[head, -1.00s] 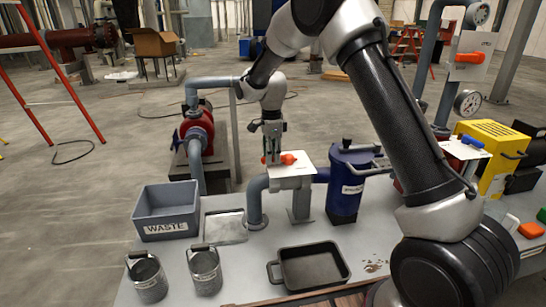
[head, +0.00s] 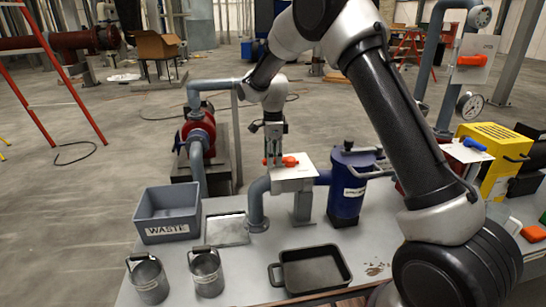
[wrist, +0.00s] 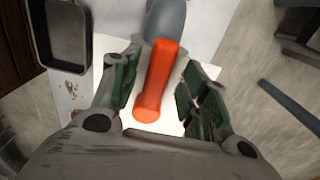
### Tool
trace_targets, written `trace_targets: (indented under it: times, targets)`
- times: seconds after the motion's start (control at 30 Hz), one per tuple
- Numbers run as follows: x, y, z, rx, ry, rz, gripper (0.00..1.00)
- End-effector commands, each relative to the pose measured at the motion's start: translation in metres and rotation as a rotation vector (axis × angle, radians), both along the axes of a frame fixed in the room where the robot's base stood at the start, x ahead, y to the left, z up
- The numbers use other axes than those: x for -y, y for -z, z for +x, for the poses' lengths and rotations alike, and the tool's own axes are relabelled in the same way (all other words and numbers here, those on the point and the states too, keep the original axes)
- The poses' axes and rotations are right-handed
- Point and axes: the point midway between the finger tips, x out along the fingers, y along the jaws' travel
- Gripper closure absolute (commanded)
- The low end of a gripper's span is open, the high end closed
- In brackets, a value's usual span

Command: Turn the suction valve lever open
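The orange suction valve lever (head: 290,161) lies over a white plate (head: 294,173) on the grey pipe, left of the blue strainer pot. My gripper (head: 273,158) points down at the lever from above, covering part of it in the head view. In the wrist view the lever (wrist: 157,80) runs lengthwise between my two green-padded fingers (wrist: 160,78). The fingers are apart, with a gap showing on each side of the lever, wider on the right at the near end. The lever's pivot is not clearly seen.
The blue pot (head: 347,185) stands close right of the valve. A grey waste bin (head: 167,214), two metal cans (head: 207,272) and a black tray (head: 311,268) stand on the table. A red pump (head: 197,132) is behind on the left.

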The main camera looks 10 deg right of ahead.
Motion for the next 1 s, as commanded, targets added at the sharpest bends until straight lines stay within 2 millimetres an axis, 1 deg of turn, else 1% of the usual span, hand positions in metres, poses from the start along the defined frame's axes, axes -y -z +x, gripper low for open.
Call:
trace_targets:
  times: [0.17, 0.27, 0.37, 0.6, 0.7, 0.83, 1.0]
  targets:
    - [0.000, 0.000, 0.000, -0.001, -0.001, 0.000, 0.55]
    - [0.000, -0.006, 0.000, 0.000, -0.001, 0.000, 0.55]
    - [0.000, -0.022, 0.000, 0.002, -0.001, 0.001, 0.55]
    - [0.000, -0.077, 0.000, 0.003, -0.001, 0.001, 0.55]
    - [0.000, -0.095, 0.000, 0.002, -0.001, 0.001, 0.55]
    - [0.000, -0.112, 0.000, 0.001, -0.001, 0.000, 0.55]
    - [0.000, -0.120, 0.000, -0.001, 0.000, 0.000, 0.55]
